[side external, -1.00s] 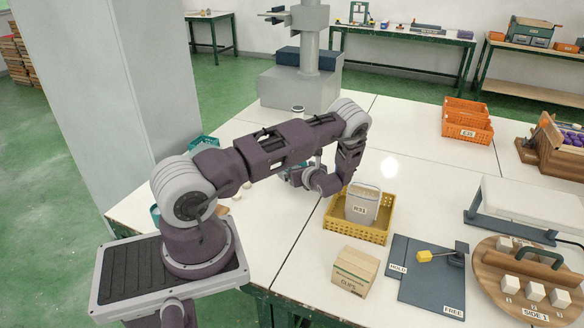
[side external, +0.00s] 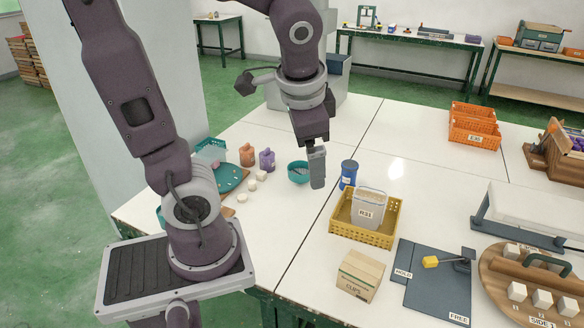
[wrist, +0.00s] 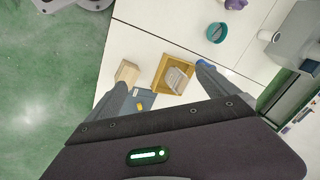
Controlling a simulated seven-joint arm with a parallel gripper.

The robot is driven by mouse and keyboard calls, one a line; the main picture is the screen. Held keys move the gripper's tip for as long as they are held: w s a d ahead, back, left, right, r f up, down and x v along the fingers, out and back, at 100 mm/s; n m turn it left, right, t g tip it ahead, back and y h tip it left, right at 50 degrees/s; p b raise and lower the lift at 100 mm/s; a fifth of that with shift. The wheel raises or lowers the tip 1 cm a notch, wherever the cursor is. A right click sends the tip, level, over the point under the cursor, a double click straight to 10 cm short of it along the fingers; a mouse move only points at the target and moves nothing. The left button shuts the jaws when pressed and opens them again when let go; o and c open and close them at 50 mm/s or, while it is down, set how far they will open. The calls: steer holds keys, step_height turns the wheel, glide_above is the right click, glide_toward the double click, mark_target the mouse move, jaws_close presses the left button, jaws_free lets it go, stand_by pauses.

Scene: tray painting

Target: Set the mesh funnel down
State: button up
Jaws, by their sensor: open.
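A round teal open-topped piece (side external: 298,172), which may be the mesh funnel, stands on the white table just left of my gripper. It also shows in the wrist view (wrist: 217,32), upright and apart from the fingers; I cannot make out mesh in it.
A yellow crate (side external: 363,238) holds a labelled grey container (side external: 368,208). A cardboard box (side external: 358,276) and a dark board (side external: 434,290) lie nearer. Orange (side external: 247,155) and purple (side external: 267,160) bottles stand left. The table's back middle is clear.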

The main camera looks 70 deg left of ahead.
steer(key=s+d+r+n+t+h, duration=0.1)
steer(key=s+d+r+t+h, duration=0.1)
steer(key=s+d, duration=0.4)
steer(key=d+t+h, duration=0.1)
steer(key=d, duration=0.1)
steer(key=shift+s+d+r+n, duration=0.15)
steer(key=shift+d+r+n, duration=0.15)
steer(key=shift+r+n, duration=0.1)
